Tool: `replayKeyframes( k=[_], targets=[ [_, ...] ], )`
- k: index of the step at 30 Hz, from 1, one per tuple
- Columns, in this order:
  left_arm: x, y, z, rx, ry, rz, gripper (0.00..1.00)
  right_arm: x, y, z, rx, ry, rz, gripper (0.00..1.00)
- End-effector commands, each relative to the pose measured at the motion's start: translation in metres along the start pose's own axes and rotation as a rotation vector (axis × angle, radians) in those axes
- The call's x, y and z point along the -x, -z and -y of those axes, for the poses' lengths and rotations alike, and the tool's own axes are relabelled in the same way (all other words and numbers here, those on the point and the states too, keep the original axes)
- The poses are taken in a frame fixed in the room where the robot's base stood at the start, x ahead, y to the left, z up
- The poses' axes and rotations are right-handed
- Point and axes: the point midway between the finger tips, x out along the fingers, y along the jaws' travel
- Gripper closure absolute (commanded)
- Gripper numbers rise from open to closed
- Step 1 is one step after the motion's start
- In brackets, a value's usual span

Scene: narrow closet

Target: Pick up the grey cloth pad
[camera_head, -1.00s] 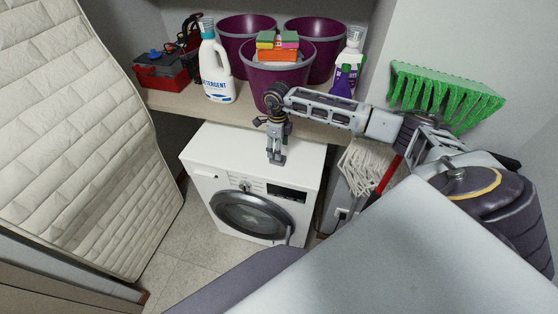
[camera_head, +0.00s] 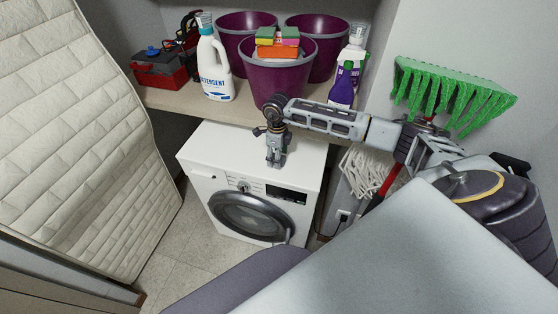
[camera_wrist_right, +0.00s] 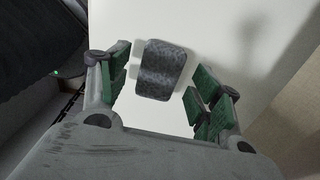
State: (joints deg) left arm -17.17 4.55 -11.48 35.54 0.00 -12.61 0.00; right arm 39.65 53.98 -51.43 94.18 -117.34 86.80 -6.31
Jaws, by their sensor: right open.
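The grey cloth pad (camera_wrist_right: 162,70) is a small, dark mottled rectangle with rounded corners. It lies on the white top of the washing machine (camera_head: 215,150), seen in the right wrist view. My right gripper (camera_wrist_right: 160,66) is open above the machine top, with its green-padded fingers on either side of the pad in that view. No contact with the pad is visible. In the head view my right gripper (camera_head: 275,160) points down over the machine top, and the pad cannot be made out there. My left gripper is not in view.
A shelf (camera_head: 190,101) behind the machine holds purple buckets (camera_head: 277,82), a detergent bottle (camera_head: 214,70), a purple spray bottle (camera_head: 343,88) and a red toolbox (camera_head: 160,72). A quilted mattress (camera_head: 75,140) leans at left.

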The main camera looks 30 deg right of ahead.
Motion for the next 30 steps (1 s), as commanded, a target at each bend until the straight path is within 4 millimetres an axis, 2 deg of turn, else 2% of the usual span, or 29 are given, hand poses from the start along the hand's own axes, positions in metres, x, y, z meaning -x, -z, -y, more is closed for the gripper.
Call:
replayKeyframes(
  k=[3,18,27,28,30],
  targets=[
    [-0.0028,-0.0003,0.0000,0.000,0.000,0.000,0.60,-0.0057,-0.0009,-0.0026,0.002,-0.001,0.001,0.36],
    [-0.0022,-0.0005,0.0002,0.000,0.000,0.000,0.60,-0.0054,-0.0010,-0.0026,0.001,0.000,0.001,0.36],
    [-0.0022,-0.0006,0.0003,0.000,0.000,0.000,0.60,-0.0053,-0.0010,-0.0025,0.001,0.000,0.001,0.74],
    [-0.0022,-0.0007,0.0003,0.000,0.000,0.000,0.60,-0.0053,-0.0010,-0.0025,0.001,0.000,0.001,0.78],
    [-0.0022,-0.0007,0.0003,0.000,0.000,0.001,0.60,-0.0052,-0.0010,-0.0025,0.001,0.000,0.001,0.78]
  ],
)
